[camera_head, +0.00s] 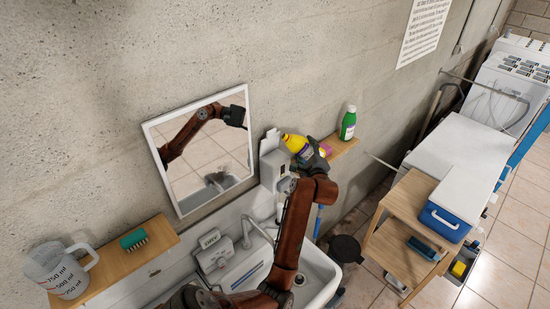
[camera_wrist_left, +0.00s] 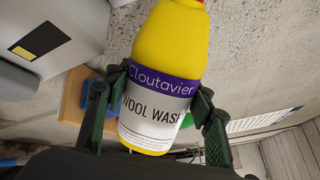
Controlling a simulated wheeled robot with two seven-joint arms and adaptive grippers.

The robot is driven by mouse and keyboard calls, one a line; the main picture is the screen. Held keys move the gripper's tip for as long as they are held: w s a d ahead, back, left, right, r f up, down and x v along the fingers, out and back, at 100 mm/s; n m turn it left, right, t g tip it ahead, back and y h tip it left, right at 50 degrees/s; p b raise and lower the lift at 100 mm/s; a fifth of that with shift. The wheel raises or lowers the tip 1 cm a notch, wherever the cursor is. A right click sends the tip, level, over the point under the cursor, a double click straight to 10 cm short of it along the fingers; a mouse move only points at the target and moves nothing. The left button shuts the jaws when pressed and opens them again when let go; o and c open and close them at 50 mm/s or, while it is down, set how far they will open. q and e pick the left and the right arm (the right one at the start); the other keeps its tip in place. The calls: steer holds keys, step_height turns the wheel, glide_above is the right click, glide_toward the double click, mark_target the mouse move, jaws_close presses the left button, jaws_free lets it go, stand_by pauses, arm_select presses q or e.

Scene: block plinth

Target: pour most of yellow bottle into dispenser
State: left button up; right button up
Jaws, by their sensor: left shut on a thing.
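The yellow bottle (camera_head: 294,141), with a purple and white label, is in my left gripper (camera_head: 309,160), above the small shelf's left end and beside the dispenser. In the left wrist view, the bottle (camera_wrist_left: 178,50) reads "Wool Wash", and the gripper's two fingers (camera_wrist_left: 155,110) press on its sides. A bit of red shows at its top edge. In the head view it looks tilted; its mouth and any flow cannot be made out. The grey-white dispenser (camera_head: 272,170) is on the wall, just left of the bottle. My right gripper is not in view.
The small wooden shelf (camera_head: 343,146) holds a green bottle (camera_head: 348,124) and a pink-yellow item (camera_head: 325,150). A mirror (camera_head: 200,150) hangs left. A sink (camera_head: 318,270) lies below. Another shelf (camera_head: 115,262) bears a measuring jug (camera_head: 62,272) and a green brush (camera_head: 134,239).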

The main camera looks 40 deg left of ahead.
arm_select(q)
steer(key=shift+w+d+n+b, duration=0.15)
steer(key=shift+n+b, duration=0.25)
steer(key=shift+b, duration=0.15)
stand_by(0.4)
steer(key=shift+w+d+n+h+b, duration=0.15)
steer(key=shift+n+h+b, duration=0.15)
steer(key=shift+n+b, duration=0.35)
stand_by(0.6)
steer(key=shift+w+d+n+b, duration=0.1)
steer(key=shift+n+b, duration=0.35)
steer(key=shift+b, duration=0.3)
stand_by(0.4)
steer(key=shift+s+a+r+n+t+h+b, duration=0.15)
steer(key=shift+s+a+r+n+t+b, duration=0.1)
steer(key=shift+r+n, duration=0.15)
steer(key=shift+s+a+r+n+t+h+b, duration=0.1)
steer(key=shift+r+n+t+h+b, duration=0.1)
steer(key=shift+r+n, duration=0.2)
stand_by(0.9)
steer(key=shift+n+b, duration=0.4)
steer(key=shift+b, duration=0.3)
stand_by(0.4)
steer(key=shift+n+b, duration=0.7)
steer(key=shift+b, duration=0.35)
stand_by(0.8)
